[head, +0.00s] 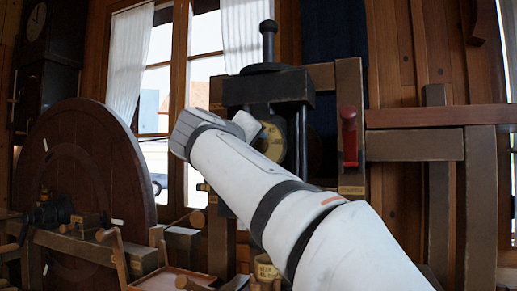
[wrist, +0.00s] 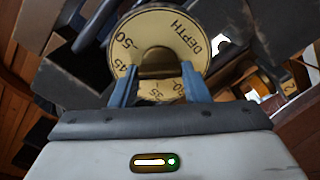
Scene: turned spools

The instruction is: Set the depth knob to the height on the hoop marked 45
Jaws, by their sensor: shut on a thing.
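The depth dial (wrist: 188,30) is a cream, round hoop face in the wrist view, lettered DEPTH, with 50, 45 and 35 readable around its rim. The 45 is at its left edge. The brownish knob (wrist: 157,62) is at the dial's centre. My gripper (wrist: 158,82) has its two blue fingers on either side of the knob and is shut on it. A pointer's exact reading cannot be made out. In the head view the dial (head: 273,143) shows as a cream patch on the black machine (head: 268,88), partly hidden by my arm.
A red handle (head: 349,136) hangs on a post just right of the machine. A large wooden wheel (head: 85,150) stands at the left. A shallow tray (head: 170,277) and wooden pieces lie low in front. A wooden rail (head: 440,117) runs along the right.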

